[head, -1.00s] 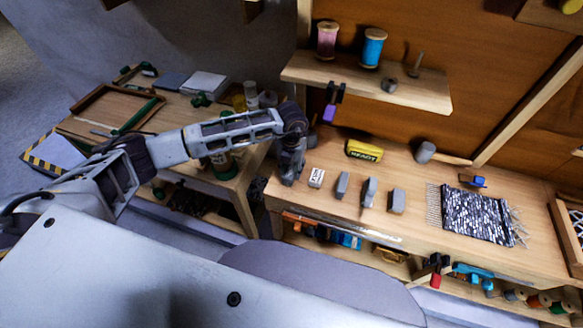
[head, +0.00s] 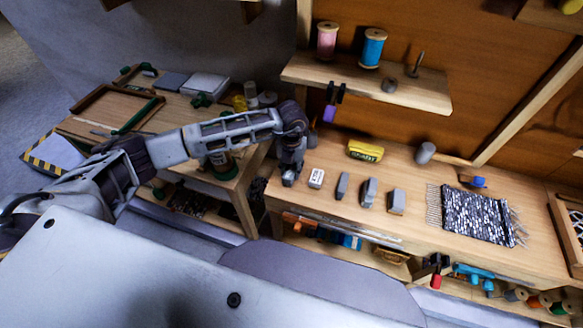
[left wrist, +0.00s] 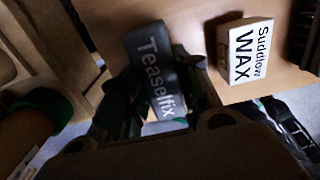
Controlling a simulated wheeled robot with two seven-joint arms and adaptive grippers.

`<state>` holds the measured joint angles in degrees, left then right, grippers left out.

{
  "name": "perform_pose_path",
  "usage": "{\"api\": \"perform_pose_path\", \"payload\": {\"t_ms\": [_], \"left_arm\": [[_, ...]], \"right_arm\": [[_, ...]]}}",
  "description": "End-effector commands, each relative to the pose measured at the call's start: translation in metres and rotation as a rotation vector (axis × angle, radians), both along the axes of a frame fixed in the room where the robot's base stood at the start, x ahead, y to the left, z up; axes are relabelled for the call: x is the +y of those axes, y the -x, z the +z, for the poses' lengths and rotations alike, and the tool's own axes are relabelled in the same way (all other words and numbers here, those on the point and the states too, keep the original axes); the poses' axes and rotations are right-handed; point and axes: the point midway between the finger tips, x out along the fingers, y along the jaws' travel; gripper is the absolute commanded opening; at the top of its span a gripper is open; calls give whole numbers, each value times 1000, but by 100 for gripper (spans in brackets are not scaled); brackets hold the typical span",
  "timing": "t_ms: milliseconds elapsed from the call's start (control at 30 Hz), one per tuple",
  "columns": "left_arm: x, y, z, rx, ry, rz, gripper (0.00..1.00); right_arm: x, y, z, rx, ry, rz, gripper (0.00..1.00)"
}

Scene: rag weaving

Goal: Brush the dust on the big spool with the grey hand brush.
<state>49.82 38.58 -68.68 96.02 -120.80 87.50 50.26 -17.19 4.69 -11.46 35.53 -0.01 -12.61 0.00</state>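My left gripper (head: 289,180) points down at the left end of the workbench in the head view. In the left wrist view a dark grey block lettered "Teaselfix" (left wrist: 152,65), which looks like the grey hand brush, sits between the fingers of my left gripper (left wrist: 160,80). The fingers lie close along both its sides and appear shut on it. Its bristles are not visible. The big spool (head: 221,160), with green ends, stands on the left table, partly hidden behind my left forearm. Dust on it cannot be made out. My right gripper is out of view.
A white wax block (head: 316,178) stands just right of the gripper; it also shows in the left wrist view (left wrist: 245,50). Grey blocks (head: 369,191), a yellow box (head: 365,151), a mallet (head: 425,153) and a woven rag piece (head: 478,216) lie farther right. A shelf (head: 420,92) overhangs the bench.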

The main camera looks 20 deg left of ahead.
Motion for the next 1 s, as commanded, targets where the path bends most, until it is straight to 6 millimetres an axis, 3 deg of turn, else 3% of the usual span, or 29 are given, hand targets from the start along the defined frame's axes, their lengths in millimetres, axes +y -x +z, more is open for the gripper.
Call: {"api": "perform_pose_path", "payload": {"t_ms": [33, 200, 633, 1000], "left_arm": [[0, 0, 0, 0, 0, 0, 22], [0, 0, 0, 0, 0, 0, 3], [0, 0, 1, 0, 0, 0, 3], [0, 0, 19, -1, 1, 0, 3]], "right_arm": [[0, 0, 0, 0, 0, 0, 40], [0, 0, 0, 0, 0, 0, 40], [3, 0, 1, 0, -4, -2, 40], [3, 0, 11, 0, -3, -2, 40]]}}
